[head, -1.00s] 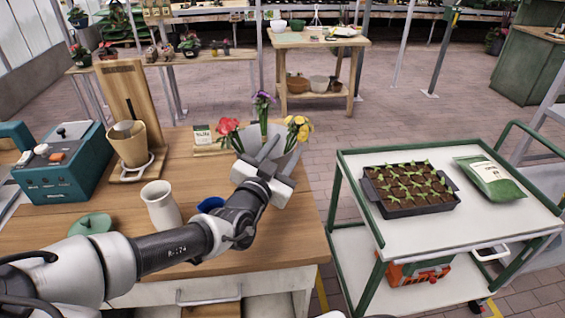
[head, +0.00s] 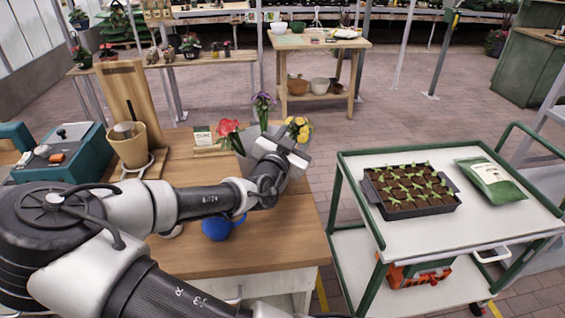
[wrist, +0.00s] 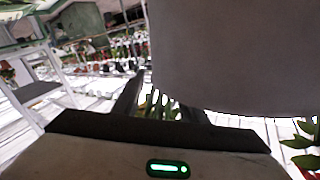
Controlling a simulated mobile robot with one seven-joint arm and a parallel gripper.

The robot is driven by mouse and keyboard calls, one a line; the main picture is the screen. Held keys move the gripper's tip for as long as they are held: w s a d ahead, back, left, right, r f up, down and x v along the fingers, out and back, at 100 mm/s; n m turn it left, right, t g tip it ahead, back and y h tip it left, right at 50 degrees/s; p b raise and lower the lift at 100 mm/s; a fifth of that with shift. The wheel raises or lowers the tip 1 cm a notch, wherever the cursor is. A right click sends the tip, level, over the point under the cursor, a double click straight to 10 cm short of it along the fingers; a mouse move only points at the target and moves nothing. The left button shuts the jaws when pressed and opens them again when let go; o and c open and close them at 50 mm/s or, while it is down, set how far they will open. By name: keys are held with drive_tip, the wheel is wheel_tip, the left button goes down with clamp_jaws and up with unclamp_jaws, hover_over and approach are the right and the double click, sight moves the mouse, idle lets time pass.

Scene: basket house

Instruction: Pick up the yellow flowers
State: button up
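The yellow flowers (head: 298,129) stand on the right side of a grey pot (head: 249,138) at the table's back right. Red flowers (head: 229,134) and purple flowers (head: 264,104) stand in the same pot. My gripper (head: 289,144) is in front of the pot, just below the yellow blooms, and partly covers the pot. In the wrist view its dark fingers (wrist: 155,103) are apart, and the grey pot wall (wrist: 235,55) fills the upper right and hides part of the right finger. Some green and yellow shows between the fingers. I see no firm hold on a stem.
A blue watering can (head: 220,227) stands on the wooden table under my arm. A terracotta-coloured pot (head: 130,148) and a teal machine (head: 65,155) are at left. A white cart (head: 430,235) with a seedling tray (head: 410,190) stands at right, across a floor gap.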

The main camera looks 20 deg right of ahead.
clamp_jaws()
